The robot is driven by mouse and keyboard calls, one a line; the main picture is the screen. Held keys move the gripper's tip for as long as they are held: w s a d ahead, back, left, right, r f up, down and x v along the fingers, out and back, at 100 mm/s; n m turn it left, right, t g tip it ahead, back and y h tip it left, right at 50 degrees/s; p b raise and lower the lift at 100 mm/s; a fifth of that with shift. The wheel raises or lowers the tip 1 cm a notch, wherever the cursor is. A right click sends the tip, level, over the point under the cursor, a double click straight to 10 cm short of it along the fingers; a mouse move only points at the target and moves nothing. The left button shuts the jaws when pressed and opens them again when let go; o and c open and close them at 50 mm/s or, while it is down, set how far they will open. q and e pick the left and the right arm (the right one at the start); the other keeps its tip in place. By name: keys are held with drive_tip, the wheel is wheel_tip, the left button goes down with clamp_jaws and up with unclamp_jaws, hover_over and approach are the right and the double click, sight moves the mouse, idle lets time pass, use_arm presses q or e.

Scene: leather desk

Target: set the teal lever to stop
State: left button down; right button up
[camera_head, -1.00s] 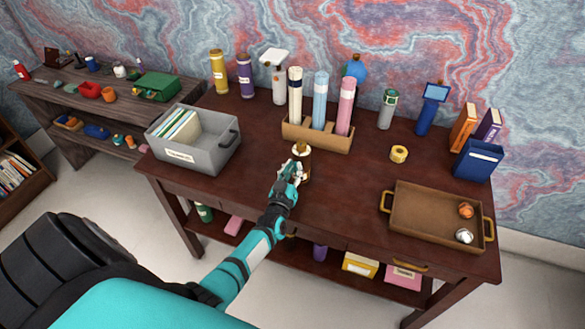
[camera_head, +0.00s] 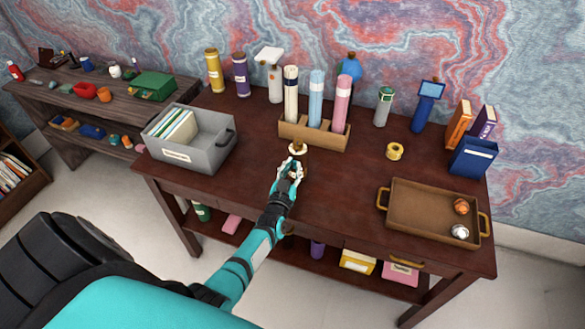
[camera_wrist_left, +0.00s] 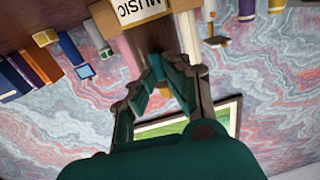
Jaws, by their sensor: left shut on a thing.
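I cannot make out a teal lever in either view. My left gripper (camera_head: 296,163) is at the middle of the dark desk (camera_head: 240,180), at a small brass-topped thing with a white collar (camera_head: 298,149), whose lower part the gripper hides. In the left wrist view the teal-and-grey fingers (camera_wrist_left: 168,62) come together around a blurred brown thing (camera_wrist_left: 152,38). The left gripper is shut on it; I take it to be the brass-topped thing. My right gripper is not in view.
A wooden rack (camera_head: 313,137) with three tall tubes stands just behind the gripper. The desk in front of the tape roll is clear.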

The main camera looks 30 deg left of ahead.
use_arm(q)
drive_tip(key=c, duration=1.4)
unclamp_jaws()
drive_tip(key=shift+o, duration=0.2)
drive_tip(key=v, duration=1.2)
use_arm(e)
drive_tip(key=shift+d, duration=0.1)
